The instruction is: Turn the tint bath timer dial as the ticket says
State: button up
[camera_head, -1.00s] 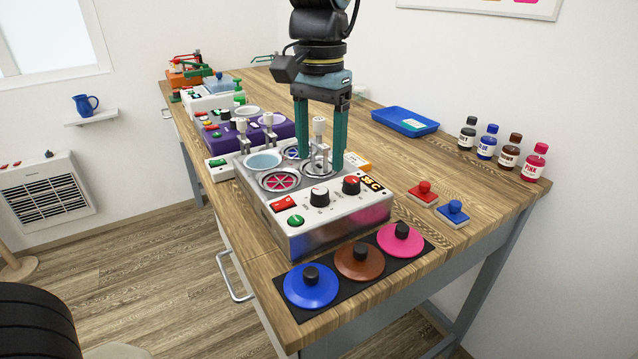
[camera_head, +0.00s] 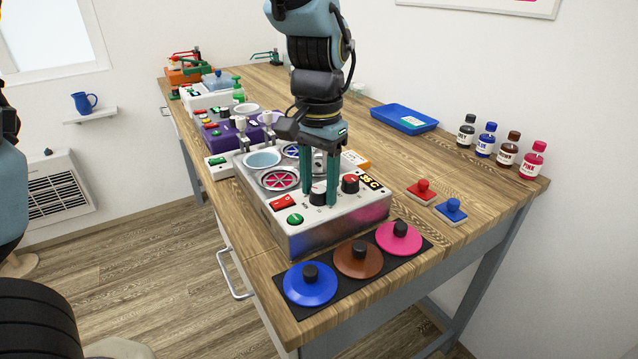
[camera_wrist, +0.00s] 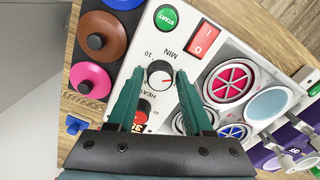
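The tint bath unit (camera_head: 285,238) is a grey-white box with round wells at the near end of the bench. Its black timer dial (camera_head: 318,198), marked MIN, also shows in the wrist view (camera_wrist: 160,74). My gripper (camera_head: 319,190) points down with its green fingers on either side of this dial. In the wrist view my gripper (camera_wrist: 161,80) is open, with small gaps between the fingertips and the dial. The dial's exact setting is too small to read. A white slip (camera_head: 411,122) lies in the blue tray; its writing is not readable.
A red-marked dial (camera_head: 350,184) and lit display (camera_head: 371,182) sit right of the timer dial. A red switch (camera_head: 283,202) and green START button (camera_head: 295,219) sit left. Blue (camera_head: 310,288), brown (camera_head: 358,261) and pink (camera_head: 399,238) lids lie in front. Dye bottles (camera_head: 487,141) stand at right.

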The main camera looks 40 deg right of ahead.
grip_shut()
jog(key=shift+m, duration=0.3)
jog(key=m, duration=0.3)
jog(key=shift+m, duration=0.3)
jog(key=m, duration=0.4)
jog(key=shift+m+p, duration=0.35)
jog(key=shift+m, duration=0.35)
jog(key=shift+o, duration=1.8)
grip_release()
jog(key=shift+r, duration=0.1)
